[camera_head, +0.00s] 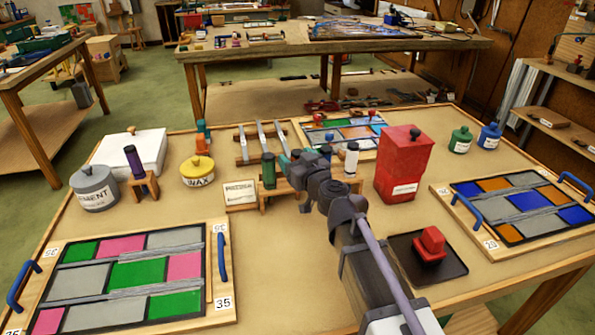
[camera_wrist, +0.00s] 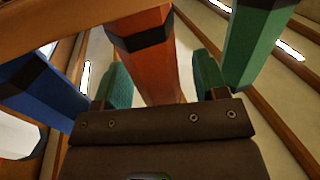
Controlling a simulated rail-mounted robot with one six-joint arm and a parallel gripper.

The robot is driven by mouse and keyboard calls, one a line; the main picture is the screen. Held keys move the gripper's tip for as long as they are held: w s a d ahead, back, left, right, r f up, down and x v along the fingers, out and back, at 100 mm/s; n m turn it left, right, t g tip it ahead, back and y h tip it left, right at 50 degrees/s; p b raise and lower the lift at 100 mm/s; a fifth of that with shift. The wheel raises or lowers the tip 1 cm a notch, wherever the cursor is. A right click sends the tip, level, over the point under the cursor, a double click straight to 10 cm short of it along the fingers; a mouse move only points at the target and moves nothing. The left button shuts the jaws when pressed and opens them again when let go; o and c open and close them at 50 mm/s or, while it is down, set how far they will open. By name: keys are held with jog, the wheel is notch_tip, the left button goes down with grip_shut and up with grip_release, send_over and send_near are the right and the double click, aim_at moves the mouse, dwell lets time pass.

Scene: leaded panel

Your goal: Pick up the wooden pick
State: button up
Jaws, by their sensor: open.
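An orange-brown faceted handle with a dark band (camera_wrist: 155,70), which may be the wooden pick, stands between my fingers in the wrist view. My gripper (camera_wrist: 163,82) is open, with a teal fingertip on each side of this handle. A green handle (camera_wrist: 254,45) is just right of it and a blue one (camera_wrist: 42,88) is to the left. In the head view, my gripper (camera_head: 298,158) is at the small wooden rack (camera_head: 297,184), between a green handle (camera_head: 268,171) and a white, black-topped one (camera_head: 351,160). My arm hides the rack's middle there.
A red canister (camera_head: 404,163) stands right of the rack. A yellow wax pot (camera_head: 198,171) and a small sign (camera_head: 240,194) are to the left. Leaded panels lie at the left (camera_head: 128,272) and right (camera_head: 525,207). Bare tabletop shows in front of the rack.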

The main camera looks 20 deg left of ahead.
jog(key=shift+w+a, duration=0.4)
jog(key=shift+s, duration=0.1)
